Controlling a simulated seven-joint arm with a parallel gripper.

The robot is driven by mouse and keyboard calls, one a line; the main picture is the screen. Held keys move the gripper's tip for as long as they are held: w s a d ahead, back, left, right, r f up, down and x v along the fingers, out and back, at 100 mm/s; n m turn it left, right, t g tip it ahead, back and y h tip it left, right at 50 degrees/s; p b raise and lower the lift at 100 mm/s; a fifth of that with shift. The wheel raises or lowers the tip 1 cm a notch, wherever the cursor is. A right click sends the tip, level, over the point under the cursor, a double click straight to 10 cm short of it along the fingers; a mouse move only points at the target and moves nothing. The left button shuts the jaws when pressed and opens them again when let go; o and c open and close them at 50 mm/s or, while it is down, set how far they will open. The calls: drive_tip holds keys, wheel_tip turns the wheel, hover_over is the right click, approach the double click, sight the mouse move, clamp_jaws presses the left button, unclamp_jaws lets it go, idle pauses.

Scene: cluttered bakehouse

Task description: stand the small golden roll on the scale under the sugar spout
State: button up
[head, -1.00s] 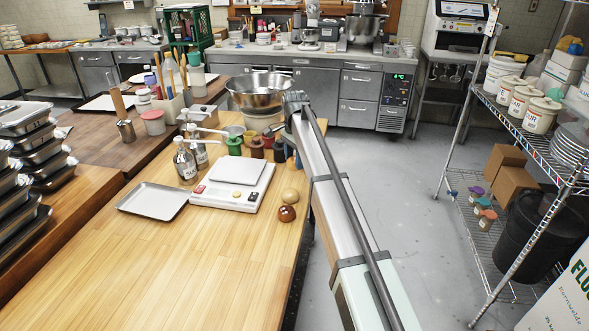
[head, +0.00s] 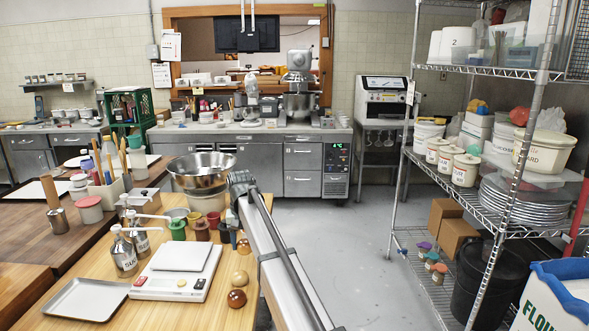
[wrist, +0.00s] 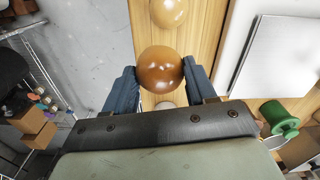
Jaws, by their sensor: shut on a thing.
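My gripper (wrist: 160,80) is shut on a glossy golden-brown roll (wrist: 161,69), one finger pad on each side. In the head view this roll (head: 243,247) shows beside the end of my arm, near the table's right edge. The white scale (head: 173,286) with its square plate (head: 181,257) lies to its left, its plate bare. Two pump bottles with long spouts stand behind and left of the scale, a front one (head: 124,255) and a rear one (head: 140,240). I cannot tell from the labels which is sugar. My arm hides most of the gripper in the head view.
A tan roll (head: 240,278) and a darker brown roll (head: 236,299) lie right of the scale. A metal tray (head: 88,299) lies at its left. Green (head: 177,230) and red (head: 202,231) jars and a steel bowl (head: 201,172) stand behind. Open floor lies right of the table.

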drive_tip(key=s+d+f, duration=0.5)
drive_tip(key=s+d, duration=0.2)
drive_tip(key=d, duration=0.5)
drive_tip(key=s+d+f, duration=0.4)
drive_tip(key=s+d, duration=0.3)
drive_tip(key=d, duration=0.5)
drive_tip(key=d+f+m, duration=0.2)
drive_tip(key=d, duration=0.7)
drive_tip(key=s+f, duration=0.7)
drive_tip(key=f, duration=0.1)
drive_tip(key=shift+s, duration=0.15)
drive_tip(key=shift+a, duration=0.1)
